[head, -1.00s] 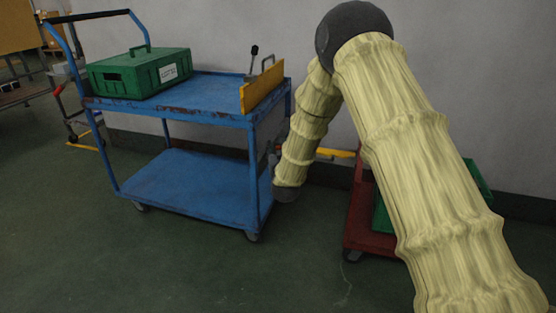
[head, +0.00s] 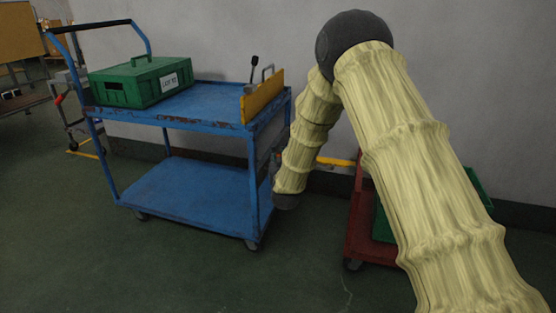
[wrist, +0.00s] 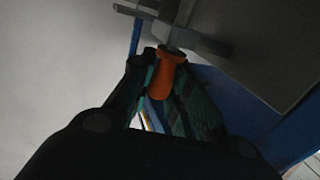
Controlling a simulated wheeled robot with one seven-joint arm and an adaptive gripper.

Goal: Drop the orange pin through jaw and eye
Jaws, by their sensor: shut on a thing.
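The orange pin (wrist: 167,76) is between the dark green fingers of my gripper (wrist: 165,84) in the wrist view, and my gripper is shut on it. Grey metal pieces (wrist: 205,42) lie just past the pin's far end; I cannot tell whether the pin touches or enters them, or which piece is the jaw or the eye. In the head view a yellow bar (head: 336,162) reaches from the red trolley (head: 368,235) towards the blue cart (head: 195,190). The coupling and my gripper's fingers are mostly hidden behind my arm there.
A green box (head: 140,84) and a yellow plate (head: 262,96) with a lever (head: 254,68) are on the blue cart's top. A green crate (head: 478,188) on the red trolley is partly behind my arm. The floor in front is clear.

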